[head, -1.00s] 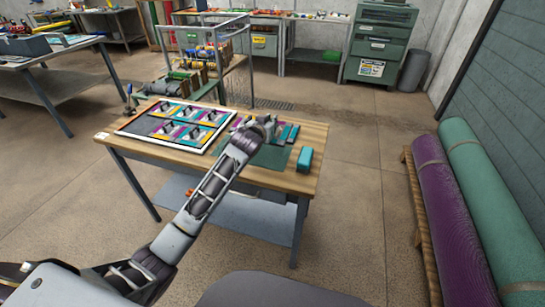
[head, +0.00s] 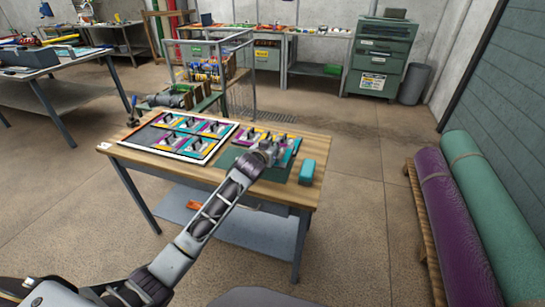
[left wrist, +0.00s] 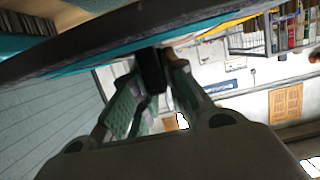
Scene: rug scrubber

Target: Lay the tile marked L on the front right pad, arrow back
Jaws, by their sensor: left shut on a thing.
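My left gripper (head: 266,150) is over the dark green mat (head: 226,158) on the right half of the wooden table. In the left wrist view its fingers (left wrist: 155,80) are shut on a dark upright handle (left wrist: 151,66). The handle joins a tile with a dark edge and a teal face (left wrist: 110,58). Several colored tiles with black handles (head: 248,136) stand at the back of the mat. The white-rimmed board (head: 188,160) to the left holds several similar tiles. I cannot read the L or any arrow. My right gripper is not in view.
A teal block (head: 307,172) sits on the wooden table (head: 300,196) right of the mat. A metal cart (head: 215,70) stands behind the table. Rolled purple (head: 447,225) and green (head: 487,205) rugs lie at right. The floor between is clear.

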